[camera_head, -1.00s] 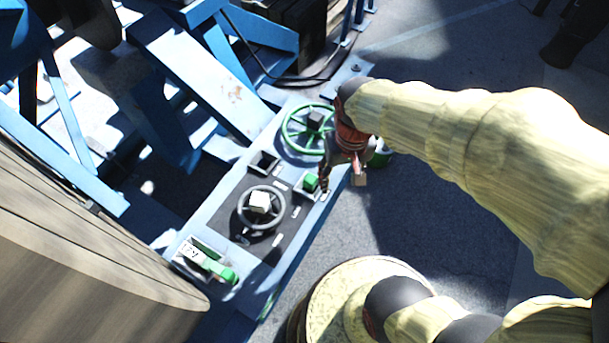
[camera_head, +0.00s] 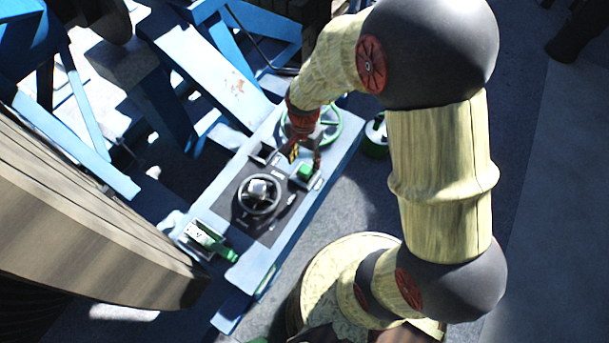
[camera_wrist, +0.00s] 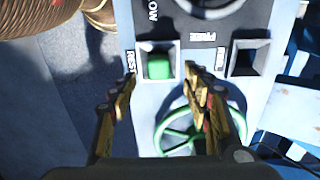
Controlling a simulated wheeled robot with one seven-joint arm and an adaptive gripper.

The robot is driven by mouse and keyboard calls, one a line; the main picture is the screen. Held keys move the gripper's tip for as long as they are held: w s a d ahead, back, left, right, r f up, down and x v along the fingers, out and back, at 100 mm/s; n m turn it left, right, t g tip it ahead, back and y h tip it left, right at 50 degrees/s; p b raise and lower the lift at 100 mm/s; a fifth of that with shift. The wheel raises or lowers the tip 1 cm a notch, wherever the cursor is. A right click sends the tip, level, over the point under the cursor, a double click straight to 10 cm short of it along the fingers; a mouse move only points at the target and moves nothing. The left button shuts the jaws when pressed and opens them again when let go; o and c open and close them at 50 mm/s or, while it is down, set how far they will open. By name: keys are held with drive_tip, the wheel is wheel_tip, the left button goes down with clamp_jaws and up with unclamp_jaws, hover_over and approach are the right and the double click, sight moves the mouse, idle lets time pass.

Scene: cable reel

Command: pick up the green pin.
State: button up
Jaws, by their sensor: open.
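A green block (camera_head: 305,171), which looks like the green pin, sits in a square dark socket on the blue-grey panel. It also shows in the wrist view (camera_wrist: 159,67), upper middle, by the label REST. My gripper (camera_wrist: 162,80) is open and empty. Its fingertips lie left and right of the block in that view; the height gap cannot be judged. In the head view my gripper (camera_head: 304,155) is just above the block, partly hidden by my wrist.
An empty square socket (camera_wrist: 247,60) lies right of the block in the wrist view. A green spoked handwheel (camera_wrist: 166,137) and a dark handwheel (camera_head: 258,195) are close by. A green handle (camera_head: 222,250) sits at the panel's lower left. A wooden reel (camera_head: 80,225) stands left.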

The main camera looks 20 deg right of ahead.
sight(305, 168)
drive_tip(key=shift+d+f+p, duration=0.15)
drive_tip(key=shift+f+p, duration=0.35)
drive_tip(key=shift+f, duration=2.65)
drive_tip(key=shift+c, duration=0.9)
clamp_jaws()
